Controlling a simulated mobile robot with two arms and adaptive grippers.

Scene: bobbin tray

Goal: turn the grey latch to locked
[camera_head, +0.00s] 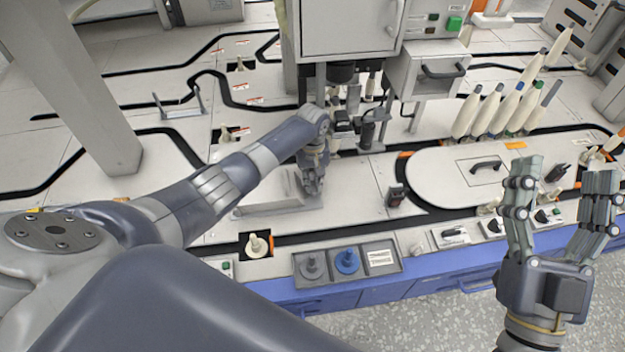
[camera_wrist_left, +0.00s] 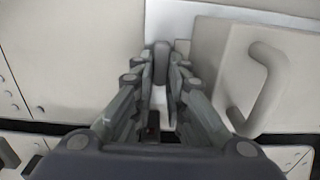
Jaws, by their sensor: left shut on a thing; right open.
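My left gripper (camera_head: 314,188) reaches down beside a pale raised cover (camera_head: 262,208) on the bench. In the left wrist view the fingers (camera_wrist_left: 163,70) are shut on a small dark grey upright piece with a rounded top, which looks like the grey latch (camera_wrist_left: 161,58). The gripper hides the latch in the head view, and its turn position cannot be told. My right gripper (camera_head: 563,178) is open and empty, above the bench's right front.
A pale cover with a bar handle (camera_wrist_left: 268,78) is right of the fingers in the left wrist view. A tray (camera_head: 300,283) with grey and blue round pieces sits at the front edge. Several bobbins (camera_head: 508,108) stand at the back right. A cabinet (camera_head: 345,30) overhangs behind the left gripper.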

